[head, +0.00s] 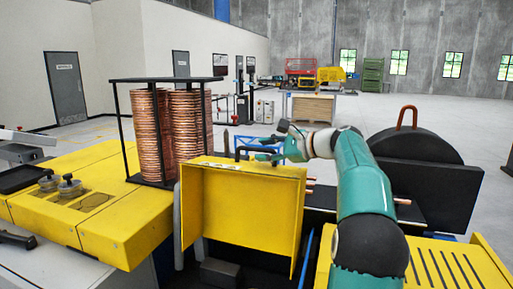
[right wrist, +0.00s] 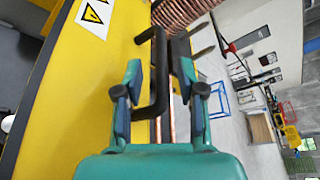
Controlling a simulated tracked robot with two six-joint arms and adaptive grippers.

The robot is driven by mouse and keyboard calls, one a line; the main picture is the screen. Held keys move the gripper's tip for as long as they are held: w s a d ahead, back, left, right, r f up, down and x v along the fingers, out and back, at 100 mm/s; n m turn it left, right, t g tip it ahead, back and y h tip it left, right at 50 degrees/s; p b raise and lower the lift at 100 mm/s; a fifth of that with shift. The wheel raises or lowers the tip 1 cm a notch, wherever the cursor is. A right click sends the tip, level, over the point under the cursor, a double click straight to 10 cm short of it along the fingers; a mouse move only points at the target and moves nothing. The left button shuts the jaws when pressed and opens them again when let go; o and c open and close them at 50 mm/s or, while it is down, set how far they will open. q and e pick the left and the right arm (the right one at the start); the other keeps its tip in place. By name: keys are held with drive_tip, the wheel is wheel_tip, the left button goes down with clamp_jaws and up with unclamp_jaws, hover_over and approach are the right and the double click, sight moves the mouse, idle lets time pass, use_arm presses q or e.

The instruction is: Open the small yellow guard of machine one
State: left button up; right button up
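The small yellow guard (head: 240,210) stands upright in the middle of the head view, in front of the copper coils. A black bar handle (head: 250,149) shows at its top edge. My right gripper (head: 268,150) is at this handle, its arm reaching over from the right. In the right wrist view the two teal fingers (right wrist: 160,82) are apart, with the black handle (right wrist: 158,75) between them. Gaps show beside the bar, and I cannot tell whether a finger touches it. The yellow guard (right wrist: 65,95) fills the left of that view. My left gripper is not seen.
Tall copper coils (head: 150,135) stand in a black frame behind and left of the guard. A yellow machine cover (head: 130,215) lies to the left. A black round-topped housing (head: 415,145) stands to the right of my arm. Open floor lies beyond.

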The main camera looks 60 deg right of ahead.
drive_tip(key=shift+p+x, duration=0.35)
drive_tip(key=shift+x, duration=1.4)
clamp_jaws()
